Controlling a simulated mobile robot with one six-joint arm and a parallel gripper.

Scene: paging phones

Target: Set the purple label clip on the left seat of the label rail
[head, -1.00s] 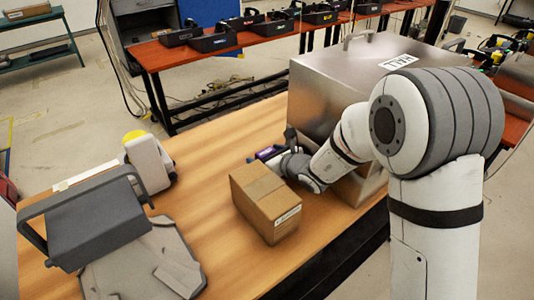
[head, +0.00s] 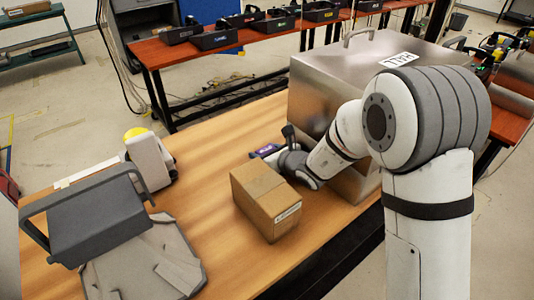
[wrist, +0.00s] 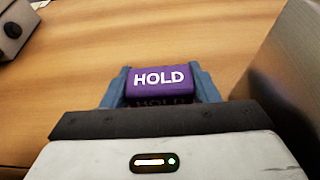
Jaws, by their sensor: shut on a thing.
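The purple label clip (wrist: 160,82), marked HOLD in white, is between the two blue-grey fingers of my gripper (wrist: 162,74) in the wrist view. My gripper is shut on it. In the head view the clip (head: 265,151) is a small purple patch at the end of my arm, over the wooden table, behind the cardboard box and left of the metal case. I cannot make out the label rail or its left seat for certain. A thin white strip (head: 88,174) lies along the table's back left, too plain to identify.
A cardboard box (head: 266,200) stands close in front of my gripper. A large metal case (head: 330,95) stands close on the right. A white device with a yellow top (head: 150,160) and a grey handled unit (head: 98,215) are at the left. The table's middle back is clear.

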